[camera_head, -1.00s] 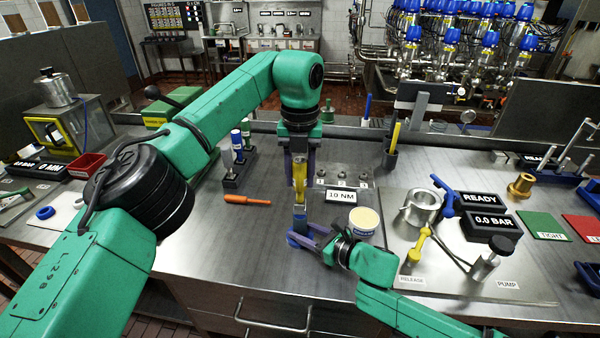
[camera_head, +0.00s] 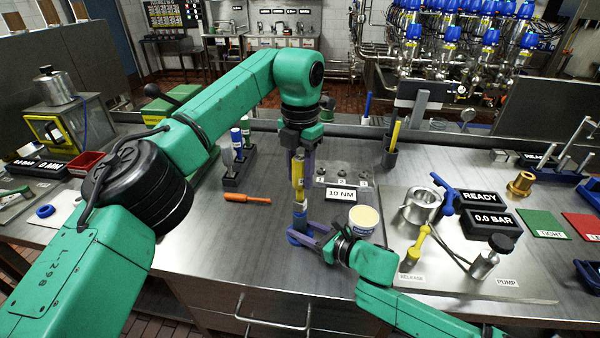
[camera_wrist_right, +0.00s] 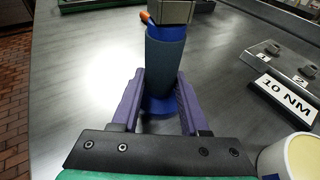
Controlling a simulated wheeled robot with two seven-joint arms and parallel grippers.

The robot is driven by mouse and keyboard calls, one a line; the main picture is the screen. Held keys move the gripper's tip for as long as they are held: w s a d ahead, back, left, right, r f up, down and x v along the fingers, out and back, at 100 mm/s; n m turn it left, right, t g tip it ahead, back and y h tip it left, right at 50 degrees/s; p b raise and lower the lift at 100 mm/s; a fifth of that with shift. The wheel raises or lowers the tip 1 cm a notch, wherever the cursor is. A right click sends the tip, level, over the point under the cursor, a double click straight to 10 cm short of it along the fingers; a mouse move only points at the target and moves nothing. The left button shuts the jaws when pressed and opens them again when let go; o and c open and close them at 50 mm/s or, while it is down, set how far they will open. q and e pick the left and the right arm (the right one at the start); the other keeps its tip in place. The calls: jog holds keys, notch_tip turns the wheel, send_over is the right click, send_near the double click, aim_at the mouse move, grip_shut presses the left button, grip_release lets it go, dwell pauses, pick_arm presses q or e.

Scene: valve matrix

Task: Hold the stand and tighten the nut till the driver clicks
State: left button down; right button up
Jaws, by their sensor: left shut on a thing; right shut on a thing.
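The yellow driver (camera_head: 298,172) stands upright, with its lower end over the stand. My left gripper (camera_head: 302,168) comes down from above and is shut on the driver. The stand (camera_wrist_right: 165,65) is a blue-grey upright post on a blue foot in the right wrist view. In the head view its blue foot shows low beside my right gripper (camera_head: 308,236). My right gripper's purple fingers (camera_wrist_right: 158,103) lie on either side of the stand, shut on it. A grey metal piece (camera_wrist_right: 171,10) sits on top of the stand. The nut itself is hidden.
A 10 NM sign (camera_head: 340,193) and a cream-topped round tub (camera_head: 363,219) stand just right of the stand. An orange screwdriver (camera_head: 247,198) lies to the left. Further right are a metal cup (camera_head: 419,207) and a pump (camera_head: 484,264). The bench front is mostly clear.

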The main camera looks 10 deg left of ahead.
aim_at(300, 158)
pick_arm(q)
jog(key=shift+m, duration=0.3)
jog(key=n, duration=0.3)
jog(key=shift+r, duration=3.05)
pick_arm(e)
jog(key=o, duration=1.1)
jog(key=shift+c, duration=0.2)
pick_arm(q)
jog(key=shift+s+d, duration=0.1)
pick_arm(e)
jog(key=v, duration=1.1)
jog(key=shift+d, duration=0.2)
jog(key=shift+s+d+r, duration=0.15)
jog(key=shift+s+d, duration=0.05)
jog(key=shift+s, duration=0.1)
jog(key=shift+r, duration=0.1)
